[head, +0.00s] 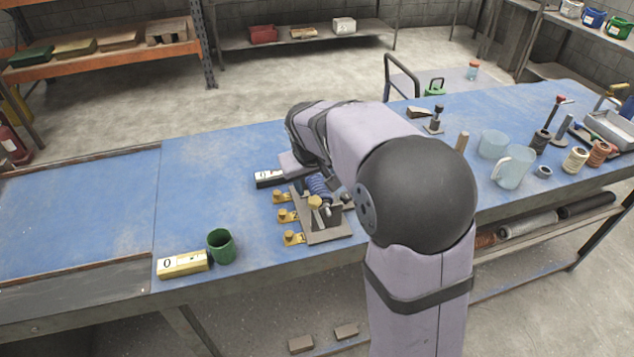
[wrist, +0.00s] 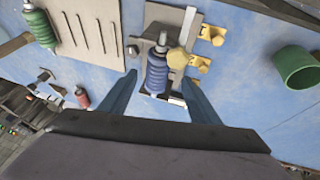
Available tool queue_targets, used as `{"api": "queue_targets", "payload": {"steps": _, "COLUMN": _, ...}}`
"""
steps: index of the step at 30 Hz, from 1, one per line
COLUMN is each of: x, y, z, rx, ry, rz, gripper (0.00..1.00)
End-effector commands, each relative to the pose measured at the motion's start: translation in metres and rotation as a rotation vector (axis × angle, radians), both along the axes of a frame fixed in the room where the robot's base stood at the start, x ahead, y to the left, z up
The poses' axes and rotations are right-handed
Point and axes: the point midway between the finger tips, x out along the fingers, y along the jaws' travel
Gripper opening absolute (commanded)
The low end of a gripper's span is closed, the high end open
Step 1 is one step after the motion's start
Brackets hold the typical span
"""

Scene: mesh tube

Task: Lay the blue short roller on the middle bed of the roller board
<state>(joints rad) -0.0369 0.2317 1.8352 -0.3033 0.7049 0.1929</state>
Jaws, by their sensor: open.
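The blue short roller (wrist: 157,72) has ribbed sides and a metal spindle end. It lies between the spread fingers of my gripper (wrist: 158,98) in the wrist view, and I see space on both sides of it. In the head view the roller (head: 319,186) shows just left of my arm, over the far part of a grey plate (head: 325,222) with yellow fittings along its left side. Whether it rests on this plate is unclear. A grey board with dark slots (wrist: 112,40) shows left of the roller in the wrist view; my arm hides it in the head view.
A yellow-knobbed post (wrist: 180,60) stands close to the roller. A ribbed green roller (wrist: 40,25) lies beyond the slotted board. A green cup (head: 221,247) and a yellow block (head: 182,265) stand at the front left. The blue table's left part is clear.

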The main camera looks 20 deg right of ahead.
Motion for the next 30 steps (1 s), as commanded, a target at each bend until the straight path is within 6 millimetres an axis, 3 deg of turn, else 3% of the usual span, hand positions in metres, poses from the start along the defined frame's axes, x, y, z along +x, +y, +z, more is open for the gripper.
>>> {"api": "queue_targets", "payload": {"steps": 30, "x": 0.0002, "y": -0.0003, "z": -0.0004, "rx": 0.0, "ry": 0.0, "rz": 0.0, "gripper": 0.6}}
